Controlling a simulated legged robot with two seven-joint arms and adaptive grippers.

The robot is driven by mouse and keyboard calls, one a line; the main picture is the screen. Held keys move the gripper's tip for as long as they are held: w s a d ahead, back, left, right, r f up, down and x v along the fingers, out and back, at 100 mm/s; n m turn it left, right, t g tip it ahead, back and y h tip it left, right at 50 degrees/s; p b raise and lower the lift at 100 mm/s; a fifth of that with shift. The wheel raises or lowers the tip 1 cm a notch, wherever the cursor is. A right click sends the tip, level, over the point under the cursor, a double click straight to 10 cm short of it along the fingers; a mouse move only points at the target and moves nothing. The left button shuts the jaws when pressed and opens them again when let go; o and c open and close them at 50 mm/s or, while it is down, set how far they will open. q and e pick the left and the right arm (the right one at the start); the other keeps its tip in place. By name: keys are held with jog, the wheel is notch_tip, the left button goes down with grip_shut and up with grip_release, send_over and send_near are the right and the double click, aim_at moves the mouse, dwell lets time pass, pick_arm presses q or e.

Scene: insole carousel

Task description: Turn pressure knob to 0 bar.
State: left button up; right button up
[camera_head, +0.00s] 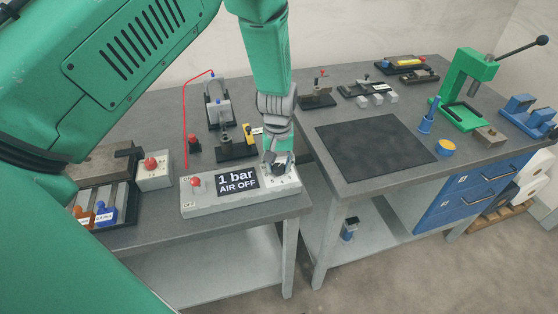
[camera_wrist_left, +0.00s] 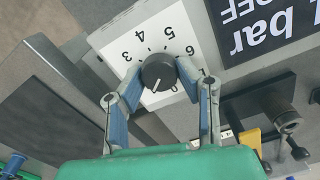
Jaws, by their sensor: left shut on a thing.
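The black pressure knob (camera_wrist_left: 158,72) sits on a white dial plate with numbers around it; 3, 4, 5 and 6 are readable in the left wrist view. A white pointer line shows on the knob. My left gripper (camera_wrist_left: 159,68) is shut on the knob, one finger on each side. In the head view the left gripper (camera_head: 278,160) reaches down to the right end of the grey control box (camera_head: 212,203) and partly hides the knob. The box's display (camera_head: 237,180) reads "1 bar" and "AIR OFF". My right gripper is not in view.
A red lever or button (camera_head: 195,181) stands on the box's left part. Behind the box are a black fixture (camera_head: 236,147) with a yellow part and a clamp stand. A black mat (camera_head: 375,146) and a green press (camera_head: 470,85) are on the right-hand table.

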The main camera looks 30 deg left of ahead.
pick_arm(q)
jog(key=n, duration=0.2)
jog(key=n+p, duration=0.1)
jog(key=n, duration=0.2)
jog(key=shift+s+d+f+n+p, duration=0.1)
jog(key=shift+s+n+p, duration=0.15)
jog(key=shift+n+p, duration=0.6)
jog(key=shift+n, duration=1.65)
jog(key=o, duration=1.1)
jog(key=shift+w, duration=0.2)
